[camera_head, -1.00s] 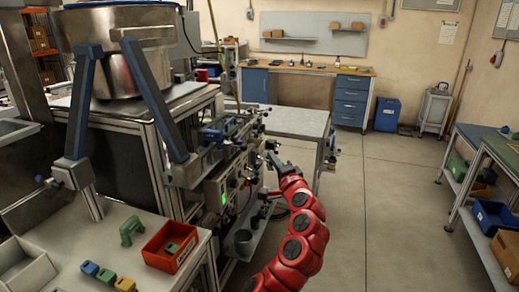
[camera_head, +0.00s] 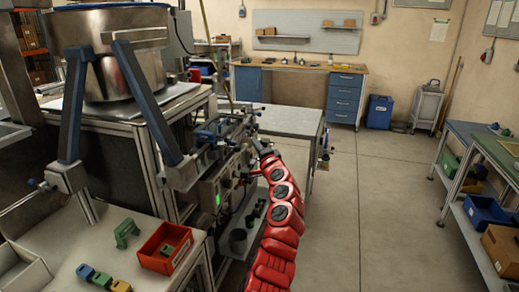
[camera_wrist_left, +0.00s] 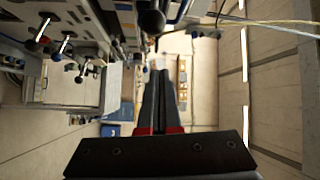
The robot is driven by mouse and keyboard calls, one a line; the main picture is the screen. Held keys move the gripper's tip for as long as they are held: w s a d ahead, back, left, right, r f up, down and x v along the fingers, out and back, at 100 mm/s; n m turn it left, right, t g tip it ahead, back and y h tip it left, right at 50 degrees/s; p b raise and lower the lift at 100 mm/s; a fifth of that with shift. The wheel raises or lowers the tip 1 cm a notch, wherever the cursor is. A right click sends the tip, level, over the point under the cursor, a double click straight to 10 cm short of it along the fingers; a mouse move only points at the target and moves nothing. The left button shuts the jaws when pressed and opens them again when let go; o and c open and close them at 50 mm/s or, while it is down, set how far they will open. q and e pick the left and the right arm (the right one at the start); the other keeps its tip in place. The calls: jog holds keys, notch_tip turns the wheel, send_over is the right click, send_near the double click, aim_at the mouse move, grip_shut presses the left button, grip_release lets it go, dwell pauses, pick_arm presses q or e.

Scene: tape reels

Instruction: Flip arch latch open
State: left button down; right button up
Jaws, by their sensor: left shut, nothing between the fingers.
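My left gripper (camera_head: 256,142) is at the end of my red arm, close beside the machine's right side in the head view. In the left wrist view my left gripper (camera_wrist_left: 160,75) is shut, with nothing between its dark fingers. A black ball knob (camera_wrist_left: 152,20) on a stem sits just beyond the fingertips there, and I cannot tell whether they touch. A blue arch-shaped frame (camera_head: 75,105) stands around the steel bowl (camera_head: 125,75) in the head view. I cannot make out for sure which part is the arch latch. My right gripper is not in view.
The machine's side panel with a green light (camera_head: 217,199) and several knobs is left of my arm. A red bin (camera_head: 150,262) and small coloured blocks lie on the front table. A grey table (camera_head: 290,121) stands behind my gripper.

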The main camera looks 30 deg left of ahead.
aim_at(228, 147)
pick_arm(q)
jog(key=s, duration=0.1)
jog(key=s+a+p, duration=0.1)
jog(key=s+p, duration=0.1)
jog(key=shift+s+a+f, duration=0.15)
jog(key=shift+a+f, duration=0.2)
jog(key=shift+f, duration=0.05)
jog(key=shift+f, duration=0.1)
dwell(0.4)
